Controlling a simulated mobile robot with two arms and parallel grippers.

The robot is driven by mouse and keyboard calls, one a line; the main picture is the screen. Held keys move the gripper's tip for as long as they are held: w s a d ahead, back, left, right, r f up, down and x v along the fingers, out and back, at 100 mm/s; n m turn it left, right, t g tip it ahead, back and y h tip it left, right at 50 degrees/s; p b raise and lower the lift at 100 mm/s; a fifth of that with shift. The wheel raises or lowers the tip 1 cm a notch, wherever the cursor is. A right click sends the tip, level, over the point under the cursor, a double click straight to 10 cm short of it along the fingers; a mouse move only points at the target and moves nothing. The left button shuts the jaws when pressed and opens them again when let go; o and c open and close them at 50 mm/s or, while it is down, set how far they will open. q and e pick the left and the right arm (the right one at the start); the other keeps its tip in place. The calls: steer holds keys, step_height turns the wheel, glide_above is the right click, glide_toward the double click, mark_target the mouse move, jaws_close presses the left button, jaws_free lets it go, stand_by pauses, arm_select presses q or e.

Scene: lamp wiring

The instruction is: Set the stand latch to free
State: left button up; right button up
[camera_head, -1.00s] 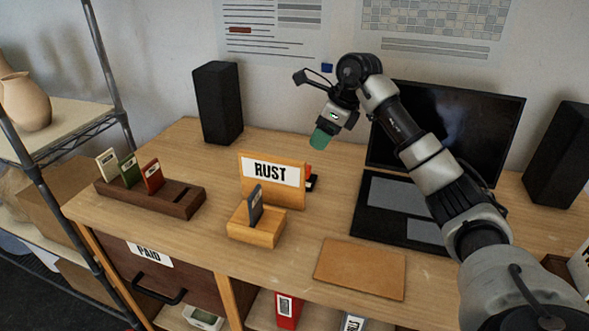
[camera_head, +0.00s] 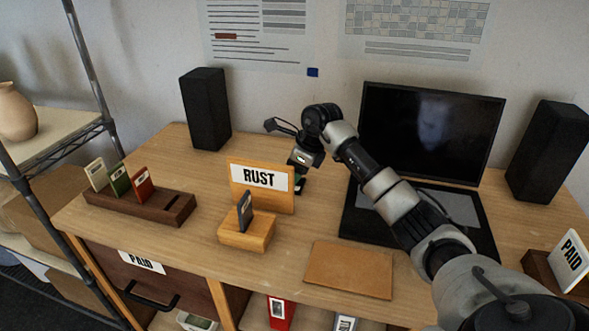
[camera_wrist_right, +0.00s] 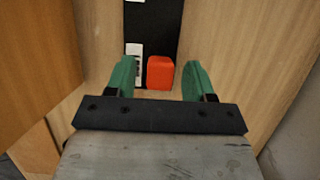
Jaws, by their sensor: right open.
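The wooden stand (camera_head: 278,200) with a white "RUST" sign (camera_head: 261,176) stands on the desk and holds a dark card (camera_head: 245,212) in its front block. A black strip with a red-orange block (camera_wrist_right: 160,72) and white labels (camera_wrist_right: 134,62) lies behind the stand in the right wrist view; it looks like the latch, but I cannot read its setting. My right gripper (camera_wrist_right: 159,80) is open, its green fingers on either side of the red block, apart from it. In the head view my right gripper (camera_head: 301,172) is behind the stand's right edge, its fingertips largely hidden. My left gripper is not in view.
A dark rack (camera_head: 180,208) with several coloured cards is at left. A laptop (camera_head: 432,135) and speakers (camera_head: 205,108) stand at the back. A brown mat (camera_head: 350,269) lies in front. The stand's wooden back (camera_wrist_right: 35,60) is close on the gripper's left.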

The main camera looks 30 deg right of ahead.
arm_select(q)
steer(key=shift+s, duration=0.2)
arm_select(e)
steer(key=shift+c, duration=1.4)
jaws_close()
steer(key=w+a, duration=0.2)
steer(key=w+a+b, duration=0.1)
steer(key=w, duration=0.1)
steer(key=shift+w+a, duration=0.2)
steer(key=shift+a, duration=0.2)
steer(key=w+a, duration=0.2)
steer(key=w, duration=0.1)
steer(key=shift+a, duration=0.3)
steer(key=shift+s+r, duration=0.1)
steer(key=shift+d, duration=0.15)
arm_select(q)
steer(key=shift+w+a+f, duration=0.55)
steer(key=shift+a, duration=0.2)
arm_select(e)
steer(key=shift+o, duration=1.4)
jaws_free()
